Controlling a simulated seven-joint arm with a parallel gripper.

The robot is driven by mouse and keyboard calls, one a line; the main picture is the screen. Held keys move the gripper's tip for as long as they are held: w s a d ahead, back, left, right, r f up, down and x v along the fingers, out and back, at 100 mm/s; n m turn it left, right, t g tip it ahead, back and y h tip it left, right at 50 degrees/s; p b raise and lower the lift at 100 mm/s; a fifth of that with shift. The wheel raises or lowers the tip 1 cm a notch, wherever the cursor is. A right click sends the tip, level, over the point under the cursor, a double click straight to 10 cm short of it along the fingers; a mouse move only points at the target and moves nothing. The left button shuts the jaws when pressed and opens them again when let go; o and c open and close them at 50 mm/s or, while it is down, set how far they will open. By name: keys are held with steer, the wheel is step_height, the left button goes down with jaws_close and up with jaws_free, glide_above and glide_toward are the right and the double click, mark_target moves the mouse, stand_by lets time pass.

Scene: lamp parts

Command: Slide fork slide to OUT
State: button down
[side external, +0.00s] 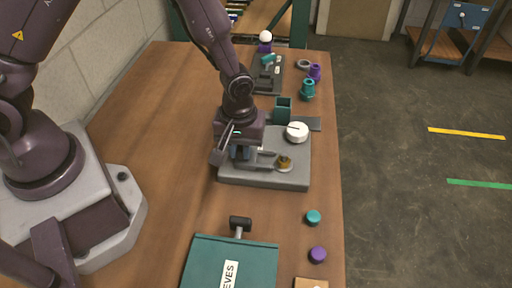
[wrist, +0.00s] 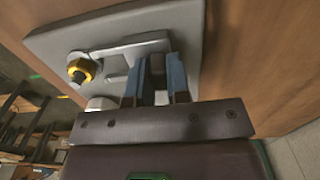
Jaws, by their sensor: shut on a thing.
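The grey base plate (side external: 235,178) lies on the wooden table, and it also shows in the wrist view (wrist: 60,42). The grey fork slide (side external: 262,166) lies on the plate; in the wrist view its flat arm (wrist: 120,52) reaches left toward a gold hex nut (wrist: 82,70). The nut (side external: 285,162) shows on a pale round seat in the side view. My gripper (side external: 241,153) is low over the plate's left part. Its blue fingers (wrist: 158,75) are shut on the slide's dark upright grip (wrist: 157,64). The fingers partly hide this grip.
A white round knob (side external: 297,132) and a teal open box (side external: 283,108) stand at the plate's back. A teal case (side external: 205,262), a dark-headed hammer-like tool (side external: 240,223), a teal cap (side external: 313,217) and a purple cap (side external: 318,255) lie in front. The table's left middle is clear.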

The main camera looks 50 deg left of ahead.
steer(key=shift+s+a, duration=0.85)
steer(key=shift+a, duration=0.05)
steer(key=c, duration=1.1)
jaws_free()
steer(key=shift+d+r, duration=0.1)
steer(key=shift+r, duration=0.1)
step_height(320, 180, up, 13)
steer(key=shift+f, duration=0.2)
